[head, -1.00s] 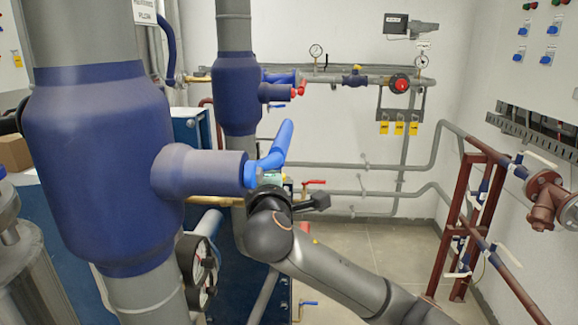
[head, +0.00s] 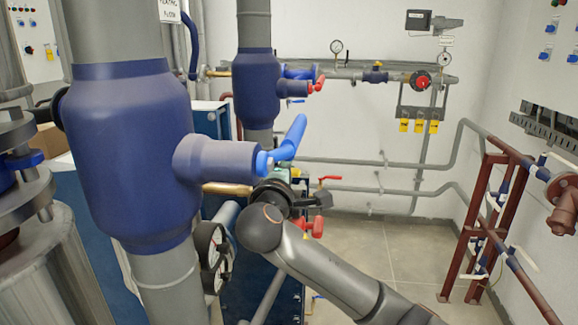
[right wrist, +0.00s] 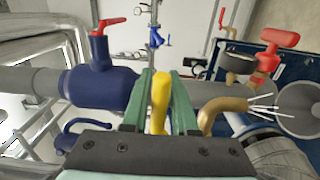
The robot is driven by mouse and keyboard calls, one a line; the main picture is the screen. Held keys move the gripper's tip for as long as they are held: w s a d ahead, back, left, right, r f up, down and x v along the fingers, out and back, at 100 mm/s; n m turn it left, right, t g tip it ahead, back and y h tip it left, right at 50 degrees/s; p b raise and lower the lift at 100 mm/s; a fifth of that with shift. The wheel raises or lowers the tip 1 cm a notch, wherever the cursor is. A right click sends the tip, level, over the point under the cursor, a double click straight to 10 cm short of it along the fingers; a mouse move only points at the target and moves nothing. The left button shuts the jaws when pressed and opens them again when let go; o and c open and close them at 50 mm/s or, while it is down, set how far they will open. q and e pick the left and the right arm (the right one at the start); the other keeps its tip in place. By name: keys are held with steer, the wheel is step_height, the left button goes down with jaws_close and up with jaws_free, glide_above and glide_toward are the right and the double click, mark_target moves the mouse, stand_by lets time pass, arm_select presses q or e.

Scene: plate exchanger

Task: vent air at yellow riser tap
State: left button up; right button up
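A yellow tap handle (right wrist: 159,100) stands between the two green fingers of my right gripper (right wrist: 160,78) in the right wrist view. The fingers lie close against both sides of the handle, and it fills the gap between their tips. In the head view my right arm reaches in from the lower right. Its wrist is just below a blue lever, and the fingers and yellow tap cannot be made out clearly there. My left gripper is out of sight.
A large blue-jacketed pipe (head: 130,155) with a blue lever (head: 290,139) stands close on the left. A dial gauge (head: 210,245) is beside my wrist. Dark red pipework (head: 490,220) stands at the right. Floor (head: 350,255) is clear between.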

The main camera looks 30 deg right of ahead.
steer(key=o, duration=0.3)
steer(key=b+v, duration=0.2)
steer(key=v, duration=1)
steer(key=shift+s+a, duration=0.2)
